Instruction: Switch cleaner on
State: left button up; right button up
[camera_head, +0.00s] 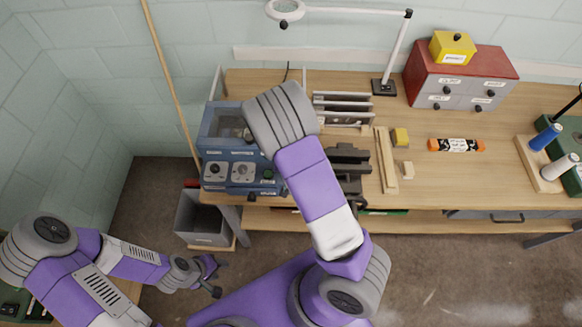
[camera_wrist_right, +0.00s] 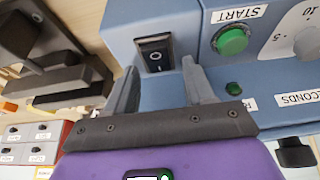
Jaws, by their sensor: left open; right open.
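The cleaner (camera_head: 214,152) is a blue box with a tank on top and a control panel, at the left end of the workbench in the head view. In the right wrist view its black rocker switch (camera_wrist_right: 155,53) sits on the blue panel, beside a green START button (camera_wrist_right: 232,41) and a SECONDS dial (camera_wrist_right: 308,40). I cannot tell which way the rocker is tipped. My right gripper (camera_wrist_right: 160,82) is open, its two fingers pointing at the panel on either side of the switch; my arm hides it in the head view. My left gripper (camera_head: 212,275) is open and empty, low above the floor.
A grey bin (camera_head: 204,222) stands below the cleaner. Black fixtures (camera_head: 350,160) and a grey rack (camera_head: 342,105) stand right of it on the workbench (camera_head: 440,185). A red drawer cabinet (camera_head: 418,66) and a lamp (camera_head: 384,87) are at the back.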

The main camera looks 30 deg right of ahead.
grip_shut()
jog(key=shift+g, duration=0.3)
jog(key=shift+w+d+g+y, duration=0.1)
jog(key=shift+g+y, duration=0.4)
grip_release()
